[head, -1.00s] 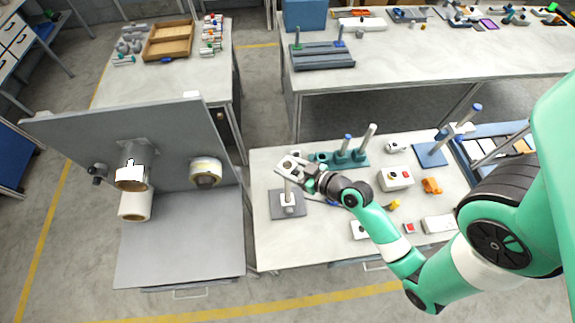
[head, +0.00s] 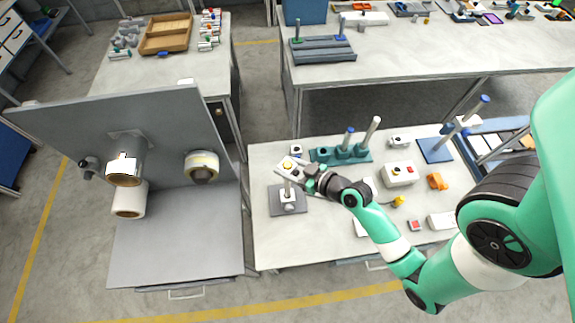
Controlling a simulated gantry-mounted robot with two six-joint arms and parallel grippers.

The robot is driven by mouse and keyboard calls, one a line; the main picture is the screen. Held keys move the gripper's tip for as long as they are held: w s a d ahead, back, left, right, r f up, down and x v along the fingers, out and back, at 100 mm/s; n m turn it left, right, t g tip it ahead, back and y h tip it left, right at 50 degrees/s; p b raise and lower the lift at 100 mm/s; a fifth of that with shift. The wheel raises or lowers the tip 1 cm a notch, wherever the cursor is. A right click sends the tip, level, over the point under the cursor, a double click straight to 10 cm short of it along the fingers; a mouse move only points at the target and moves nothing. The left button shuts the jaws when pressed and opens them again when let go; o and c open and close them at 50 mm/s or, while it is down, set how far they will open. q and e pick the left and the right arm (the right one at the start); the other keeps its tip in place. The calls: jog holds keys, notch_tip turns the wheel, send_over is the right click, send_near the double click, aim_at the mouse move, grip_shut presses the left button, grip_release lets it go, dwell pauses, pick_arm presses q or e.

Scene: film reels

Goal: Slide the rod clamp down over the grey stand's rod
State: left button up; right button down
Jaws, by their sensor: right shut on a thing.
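The grey stand has a flat square base (head: 277,207) near the left edge of the right-hand table. Its short upright rod (head: 287,187) rises from a white block on the base. My right gripper (head: 290,168) is shut on the rod clamp (head: 287,164), a small pale piece with a yellow spot, directly over the rod's upper end. The clamp and fingers hide the rod's top, so I cannot tell whether the rod is inside the clamp. My left gripper is not in view.
Behind the gripper stands a teal rack (head: 341,156) with upright rods. A blue-based stand (head: 434,152) with a tilted-looking rod is farther right. A white control box (head: 399,173) and an orange part (head: 437,181) lie right of my forearm. The table's front left is clear.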

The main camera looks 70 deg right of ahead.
jog(key=shift+f, duration=0.2)
jog(key=b, duration=0.5)
send_over(288, 187)
jog(key=d, duration=0.1)
jog(key=shift+w+f, duration=0.15)
jog(key=shift+f, duration=1.1)
jog(key=shift+w+f, duration=0.1)
jog(key=shift+f, duration=1.15)
jog(key=shift+f+b, duration=2.25)
jog(key=shift+f, duration=0.25)
jog(key=shift+f+b, duration=2.3)
jog(key=shift+f, duration=0.2)
